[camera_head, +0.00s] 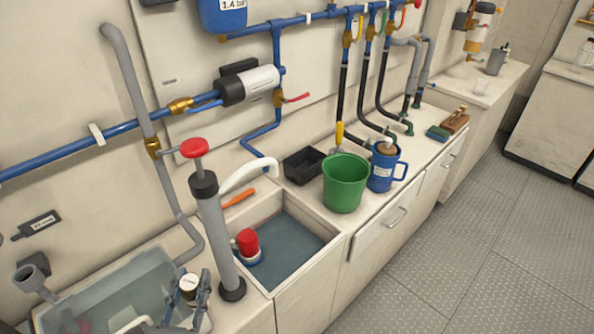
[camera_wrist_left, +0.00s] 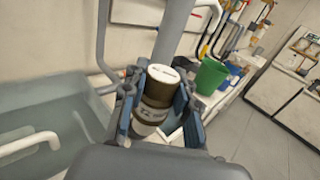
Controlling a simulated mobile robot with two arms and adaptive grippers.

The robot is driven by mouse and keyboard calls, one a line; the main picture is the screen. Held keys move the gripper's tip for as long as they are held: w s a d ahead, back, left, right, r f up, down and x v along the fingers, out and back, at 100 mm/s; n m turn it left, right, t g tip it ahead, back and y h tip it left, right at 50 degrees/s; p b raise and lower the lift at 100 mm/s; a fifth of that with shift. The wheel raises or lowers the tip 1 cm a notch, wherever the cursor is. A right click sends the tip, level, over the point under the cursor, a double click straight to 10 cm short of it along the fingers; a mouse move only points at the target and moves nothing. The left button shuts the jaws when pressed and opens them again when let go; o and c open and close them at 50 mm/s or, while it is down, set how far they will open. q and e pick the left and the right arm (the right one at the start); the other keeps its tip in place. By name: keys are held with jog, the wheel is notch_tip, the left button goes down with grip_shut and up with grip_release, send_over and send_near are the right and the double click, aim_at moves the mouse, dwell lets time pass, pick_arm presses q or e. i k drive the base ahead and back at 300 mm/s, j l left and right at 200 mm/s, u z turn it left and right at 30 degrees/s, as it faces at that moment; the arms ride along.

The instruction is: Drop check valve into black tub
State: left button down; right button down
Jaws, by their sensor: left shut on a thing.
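My left gripper (camera_head: 190,300) is at the lower left of the head view, over the right part of a clear, water-filled bin. It is shut on the check valve (camera_wrist_left: 153,100), a short dark-brown cylinder with a white top and a white label band, held between the fingers. In the head view only the valve's white top and upper side (camera_head: 189,283) show. The black tub (camera_head: 303,166) stands on the counter behind the sink, left of a green bucket, well to the right of my left gripper. It looks empty. My right gripper is not in view.
A tall grey hand pump (camera_head: 217,235) with a red handle stands between my left gripper and the sink (camera_head: 335,240). A red-topped item (camera_head: 248,243) sits in the sink. The green bucket (camera_head: 345,183) and blue jug (camera_head: 383,166) stand beside the tub. Blue pipes (camera_head: 80,142) run along the wall.

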aim_at(304, 169)
jog(key=i+l, duration=0.45)
jog(key=l, duration=0.15)
jog(key=i+l+z, duration=0.1)
jog(key=i+l, duration=0.45)
jog(key=i, duration=0.35)
